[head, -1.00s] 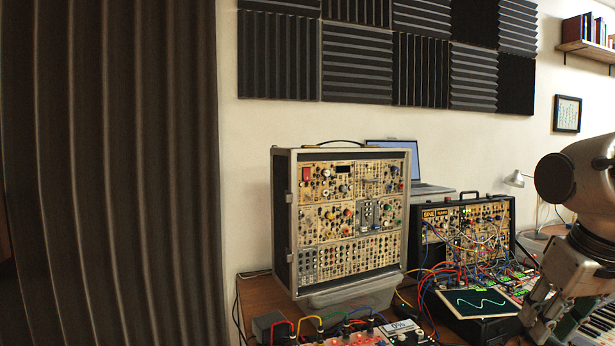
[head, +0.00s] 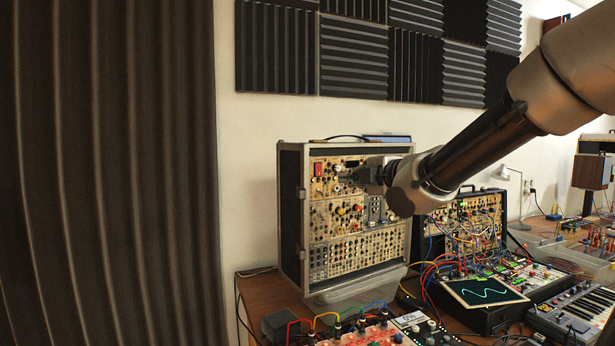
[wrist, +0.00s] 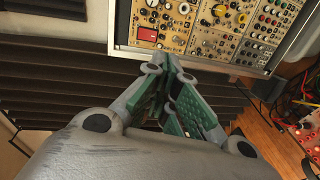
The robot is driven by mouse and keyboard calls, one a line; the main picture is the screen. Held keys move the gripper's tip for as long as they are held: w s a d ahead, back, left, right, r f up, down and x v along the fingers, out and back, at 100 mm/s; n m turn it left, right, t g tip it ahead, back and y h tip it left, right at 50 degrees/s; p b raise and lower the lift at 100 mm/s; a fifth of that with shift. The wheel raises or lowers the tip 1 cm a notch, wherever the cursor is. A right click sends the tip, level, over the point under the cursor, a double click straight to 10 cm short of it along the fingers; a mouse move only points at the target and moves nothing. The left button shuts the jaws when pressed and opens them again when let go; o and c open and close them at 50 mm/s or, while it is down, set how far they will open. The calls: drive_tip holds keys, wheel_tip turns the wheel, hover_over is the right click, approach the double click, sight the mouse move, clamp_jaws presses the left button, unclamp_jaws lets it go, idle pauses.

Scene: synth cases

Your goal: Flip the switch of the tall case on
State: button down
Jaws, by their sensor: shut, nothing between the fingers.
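The tall case (head: 291,225) stands upright on the wooden desk, its cream panels full of knobs and jacks. A red switch (head: 318,169) sits at the upper left of its front. The red switch also shows in the wrist view (wrist: 147,34), near the top edge of the picture; I cannot tell which way it is set. My gripper (head: 347,173) is in front of the case's upper panel, to the right of the switch. In the wrist view its green-padded fingers (wrist: 168,60) are together and empty, their tips pointing at the case and apart from the switch.
A smaller case (head: 462,225) with many patch cables stands to the right, behind a small screen (head: 484,291) with a wavy trace. A keyboard (head: 580,312) is at the lower right. Cabled gear (head: 365,335) lies before the tall case. A dark curtain (head: 110,170) hangs at left.

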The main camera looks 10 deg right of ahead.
sight(313, 176)
drive_tip(key=shift+a+r+n, duration=0.15)
drive_tip(key=shift+r+n, duration=0.25)
drive_tip(key=shift+n, duration=0.2)
drive_tip(key=x, duration=1.3)
drive_tip(key=shift+w+a+r, duration=0.15)
drive_tip(key=shift+w, duration=0.3)
drive_tip(key=shift+a, duration=0.1)
drive_tip(key=shift+w+a+f, duration=0.1)
drive_tip(key=shift+w+f, duration=0.1)
drive_tip(key=shift+w, duration=0.15)
drive_tip(key=shift+s, duration=0.1)
